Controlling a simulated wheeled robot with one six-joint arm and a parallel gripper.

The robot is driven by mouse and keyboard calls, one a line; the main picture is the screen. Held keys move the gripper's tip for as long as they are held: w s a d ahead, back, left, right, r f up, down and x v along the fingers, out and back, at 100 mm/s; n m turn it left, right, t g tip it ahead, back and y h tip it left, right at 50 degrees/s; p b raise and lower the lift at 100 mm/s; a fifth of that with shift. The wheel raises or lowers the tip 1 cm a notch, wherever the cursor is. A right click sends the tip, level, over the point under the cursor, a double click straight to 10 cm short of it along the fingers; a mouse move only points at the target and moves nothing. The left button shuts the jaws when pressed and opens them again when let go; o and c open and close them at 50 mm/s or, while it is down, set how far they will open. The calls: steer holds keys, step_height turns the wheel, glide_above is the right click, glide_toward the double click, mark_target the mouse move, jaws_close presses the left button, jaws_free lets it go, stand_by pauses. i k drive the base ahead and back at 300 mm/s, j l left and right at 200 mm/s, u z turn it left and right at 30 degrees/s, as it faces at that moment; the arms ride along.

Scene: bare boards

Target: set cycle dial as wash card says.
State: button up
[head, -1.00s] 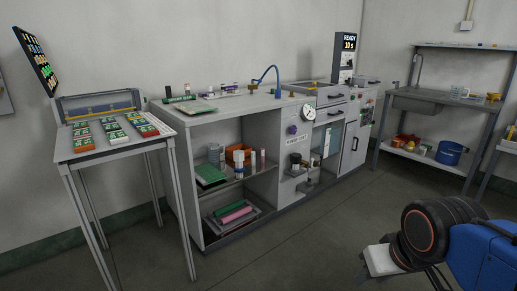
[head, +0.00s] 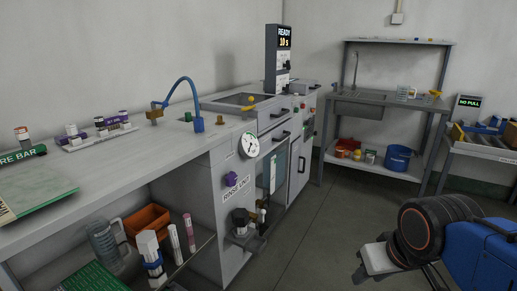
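No dial or card is readable as the cycle dial or the wash card. A white round dial with a dark pointer (head: 249,145) is on the front of the grey bench, its markings too small to read. A purple knob (head: 231,179) is below it, beside a "RINSE UNIT" label (head: 236,188). A dark display post (head: 284,38) reads "READY 10 s". Small red and green controls (head: 304,107) are on the far front panel. My gripper (head: 372,268) is at the lower right, over the floor and apart from the bench; its fingers are not clear.
The bench (head: 110,170) runs along the left, with a blue hose tap (head: 180,85) and a green-edged board (head: 35,190) on top. Its open shelf holds a jug, an orange bin and bottles. A sink stand (head: 385,100) is behind. The floor (head: 320,225) between is clear.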

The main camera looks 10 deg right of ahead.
mark_target(288, 65)
steer(key=i+l+z, duration=0.1)
steer(key=i, duration=0.45)
steer(key=i+l+z, duration=0.15)
steer(key=i, duration=0.4)
steer(key=i+l+z, duration=0.1)
steer(key=i, duration=0.5)
steer(key=l, duration=0.1)
